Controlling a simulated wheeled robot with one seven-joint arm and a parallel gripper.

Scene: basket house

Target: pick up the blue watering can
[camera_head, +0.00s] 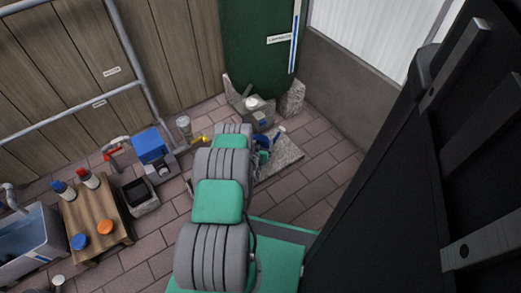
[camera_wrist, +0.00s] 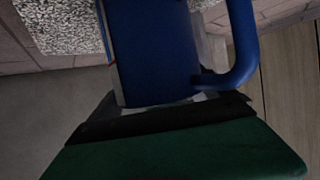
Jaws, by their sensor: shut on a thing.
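The blue watering can (camera_wrist: 155,50) fills the middle of the wrist view. Its curved blue tube-like part (camera_wrist: 240,50) is at the right, and I cannot tell whether it is handle or spout. My gripper (camera_wrist: 165,112) is shut on the can at its near edge; the exact contact of the fingers is partly hidden. In the head view only small blue parts of the can (camera_head: 263,143) show beside the end of my arm, which hides the rest and my gripper. The can is close to a speckled stone slab (camera_head: 286,154).
A wooden table (camera_head: 92,212) with bottles and blue and orange lids stands at the left, beside a water-filled tub (camera_head: 30,240). A blue-topped item (camera_head: 150,146) and a planter (camera_head: 140,196) are on the brick floor. Stone blocks (camera_head: 292,97) stand by the green door (camera_head: 258,50).

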